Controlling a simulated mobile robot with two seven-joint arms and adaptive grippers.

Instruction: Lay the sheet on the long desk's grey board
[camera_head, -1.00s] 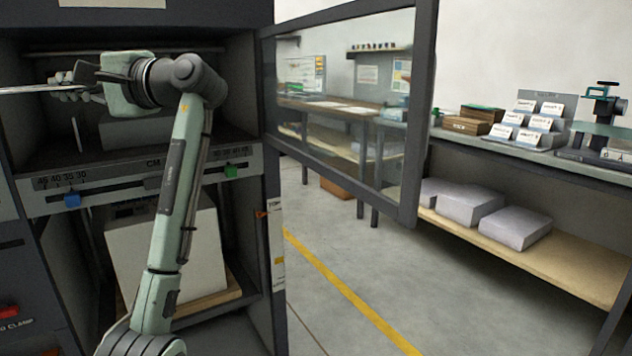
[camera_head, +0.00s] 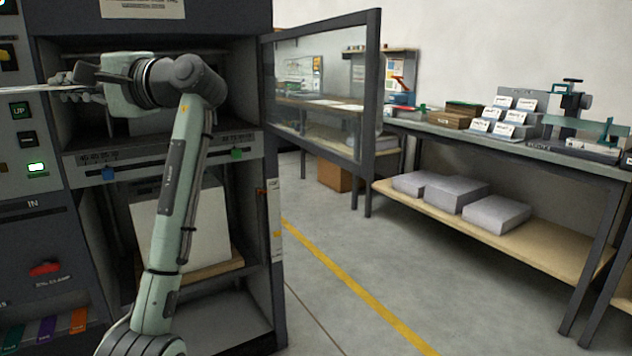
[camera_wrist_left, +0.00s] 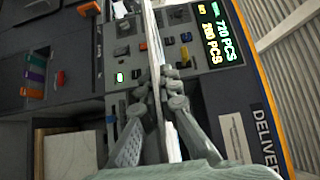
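My left gripper (camera_head: 82,88) is at the left of the head view, in front of the open press cabinet. It is shut on a thin pale sheet (camera_head: 45,90), seen nearly edge-on and running out of the picture to the left. In the left wrist view the fingers (camera_wrist_left: 166,80) pinch the sheet (camera_wrist_left: 153,40), which shows as a narrow white strip. A long grey-topped desk (camera_head: 445,134) stands at the right of the head view. I cannot pick out a grey board on it for certain. My right gripper is not in view.
The cabinet's glazed door (camera_head: 372,120) stands open between the press and the desk. The desk bears a card rack (camera_head: 503,118), boxes (camera_head: 452,117) and a green-handled device (camera_head: 570,115). Paper stacks (camera_head: 458,193) lie on its lower shelf. Floor with a yellow line (camera_head: 350,278) is clear.

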